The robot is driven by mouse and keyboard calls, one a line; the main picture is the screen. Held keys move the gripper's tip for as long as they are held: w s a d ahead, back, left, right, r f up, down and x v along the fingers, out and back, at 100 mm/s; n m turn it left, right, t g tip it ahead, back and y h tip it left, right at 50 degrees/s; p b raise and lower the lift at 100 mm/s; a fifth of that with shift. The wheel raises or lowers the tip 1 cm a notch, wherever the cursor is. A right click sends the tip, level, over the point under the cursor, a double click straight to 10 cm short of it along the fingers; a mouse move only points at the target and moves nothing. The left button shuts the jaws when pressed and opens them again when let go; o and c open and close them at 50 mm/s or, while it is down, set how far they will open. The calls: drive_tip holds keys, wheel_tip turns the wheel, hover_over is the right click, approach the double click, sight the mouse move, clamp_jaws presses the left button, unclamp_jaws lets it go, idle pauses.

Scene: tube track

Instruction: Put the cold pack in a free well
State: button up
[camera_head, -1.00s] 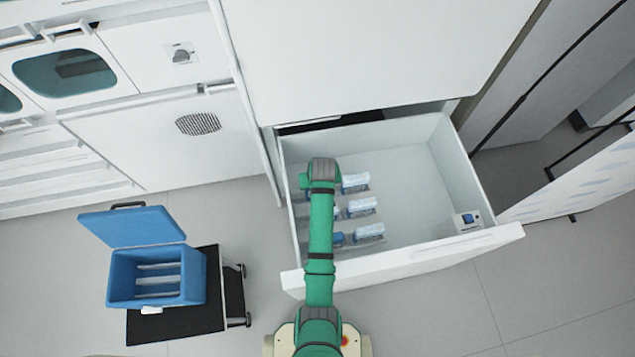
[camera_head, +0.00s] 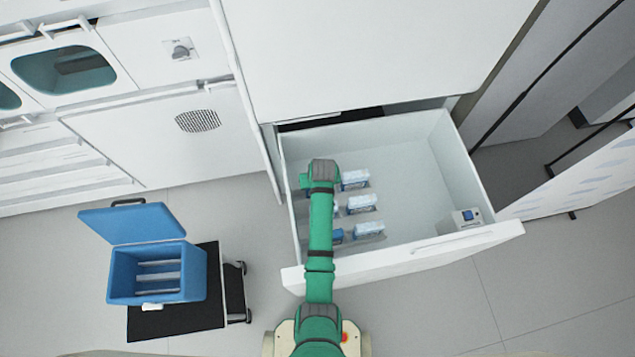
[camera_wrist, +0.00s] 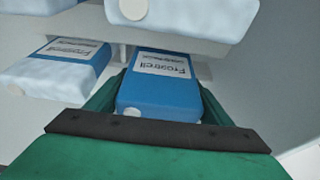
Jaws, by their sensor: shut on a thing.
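My gripper (camera_wrist: 160,100) is shut on a blue cold pack (camera_wrist: 155,98) with a white "Frostcell" label, seen in the wrist view. In the head view my arm reaches over the left part of the open drawer, and it hides the gripper and the held pack. Other cold packs (camera_head: 362,203) stand in rows on racks in the drawer (camera_head: 410,165). To the left, an open blue cool box (camera_head: 122,278) shows several pale dividers with wells between them; no pack can be made out in it.
The cool box stands on a black-topped cart (camera_head: 180,320) with wheels. Its lid (camera_head: 130,227) is tipped back. A small white box with a blue patch (camera_head: 467,218) sits in the drawer's right corner. Another frosted pack (camera_wrist: 60,75) is close left of my gripper.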

drive_tip(key=shift+f, duration=0.35)
drive_tip(key=o, duration=1.3)
drive_tip(key=shift+c, duration=0.2)
drive_tip(key=v, duration=1)
drive_tip(key=shift+r, duration=0.4)
drive_tip(key=shift+s+d, duration=0.1)
drive_tip(key=shift+s, duration=0.05)
